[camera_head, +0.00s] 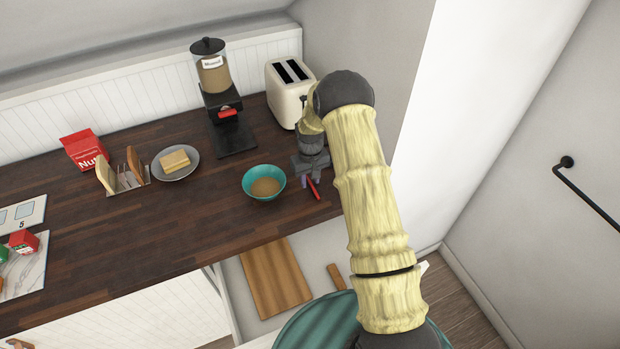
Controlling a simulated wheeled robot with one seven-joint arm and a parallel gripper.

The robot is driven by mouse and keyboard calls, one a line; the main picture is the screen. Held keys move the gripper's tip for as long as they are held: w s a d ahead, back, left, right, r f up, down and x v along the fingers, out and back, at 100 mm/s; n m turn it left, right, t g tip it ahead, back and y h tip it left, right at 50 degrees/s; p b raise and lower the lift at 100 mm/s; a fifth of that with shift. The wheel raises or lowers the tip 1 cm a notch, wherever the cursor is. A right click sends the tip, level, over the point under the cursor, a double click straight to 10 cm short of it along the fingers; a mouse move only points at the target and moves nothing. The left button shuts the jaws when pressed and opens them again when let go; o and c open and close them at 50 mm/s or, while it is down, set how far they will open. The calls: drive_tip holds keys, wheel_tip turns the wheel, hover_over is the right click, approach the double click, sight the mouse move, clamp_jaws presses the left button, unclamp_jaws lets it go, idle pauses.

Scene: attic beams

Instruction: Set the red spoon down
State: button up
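The red spoon (313,188) shows as a thin red strip right at the fingertips of my gripper (310,177), at the right end of the dark wooden counter. My gripper points down, just right of a teal bowl (249,188) with tan contents. The spoon's upper end is hidden by the gripper. The fingers are too small and dark to tell whether they are closed on the spoon, or whether the spoon touches the counter.
A cream toaster (283,102) stands behind my gripper, near the wall. A dispenser (222,100), a plate (187,171) with a yellow block, a utensil holder (128,189) and a red packet (84,149) stand further left. Below, an open drawer (229,284) holds a wooden board (275,277). The counter's front middle is clear.

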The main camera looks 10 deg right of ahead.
sight(310, 181)
wheel_tip(310, 181, up, 12)
drive_tip(key=b, duration=0.4)
drive_tip(key=shift+r, duration=0.15)
idle(0.6)
drive_tip(key=s+r+m+t, duration=0.1)
drive_tip(key=s+r, duration=0.2)
drive_tip(key=s, duration=1)
drive_tip(key=s+r+m+t, duration=0.1)
drive_tip(key=s+r, duration=0.2)
drive_tip(key=s, duration=1.1)
drive_tip(key=shift+r+t, duration=0.3)
drive_tip(key=shift+r, duration=0.05)
drive_tip(key=shift+s, duration=0.1)
